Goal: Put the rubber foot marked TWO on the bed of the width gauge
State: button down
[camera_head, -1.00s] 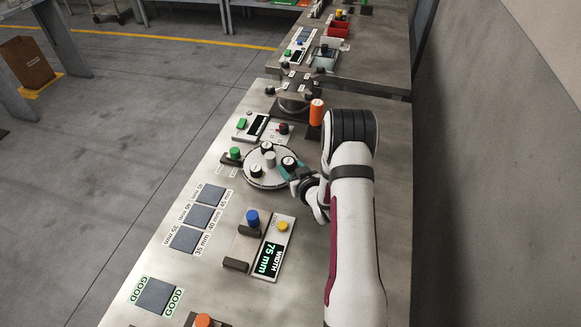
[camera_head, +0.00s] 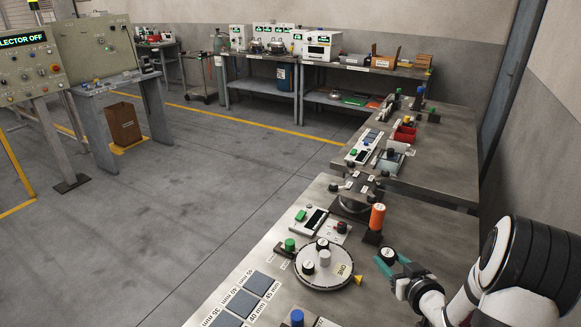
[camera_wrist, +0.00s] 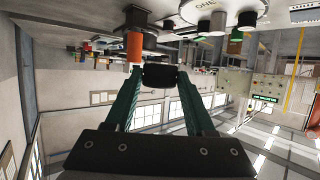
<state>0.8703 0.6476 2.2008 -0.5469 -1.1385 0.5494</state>
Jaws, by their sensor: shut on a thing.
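My gripper (camera_head: 393,263) has teal fingers shut on a black rubber foot (camera_head: 387,254) with a pale mark on top, too small to read. It holds the foot in the air, right of the round dial plate (camera_head: 338,281). In the wrist view the dark foot (camera_wrist: 160,76) sits between the two fingertips (camera_wrist: 160,84). Two more black feet with pale tops stand on the plate, one at its front left (camera_head: 308,268) and one at its back (camera_head: 322,244). Of the width gauge, only the blue knob (camera_head: 297,317) and an edge show at the bottom; its bed is out of view.
An orange cylinder (camera_head: 377,217) stands on a dark block behind the plate. A green button (camera_head: 289,244) is at the plate's left. Dark square pads (camera_head: 242,303) with mm labels lie at the front left. A second bench with small devices (camera_head: 385,160) stands beyond.

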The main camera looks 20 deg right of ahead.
jog(key=w+a+r, duration=0.4)
jog(key=a+r, duration=0.8)
jog(key=r, duration=0.2)
jog(key=s+a+r+n+y, duration=0.1)
jog(key=s+a+r, duration=0.35)
jog(key=a, duration=0.25)
jog(key=s+a+r+y, duration=0.1)
jog(key=s+a+r, duration=0.35)
jog(key=a, duration=0.35)
jog(key=w+d+f+h, duration=0.1)
jog(key=w+d+f, duration=0.3)
jog(key=d, duration=0.3)
jog(key=w+d+f+h, duration=0.1)
jog(key=w+d+f, duration=0.35)
jog(key=d, duration=0.25)
jog(key=shift+m, duration=0.6)
jog(key=s+d+f, duration=0.1)
jog(key=d+f, duration=0.3)
jog(key=f, duration=0.1)
jog(key=s+d+f, duration=0.1)
jog(key=d+f, duration=0.4)
jog(key=s+d+f, duration=0.2)
jog(key=d+f, duration=0.2)
jog(key=f, duration=0.1)
jog(key=shift+d+f, duration=0.25)
jog(key=shift+d, duration=0.05)
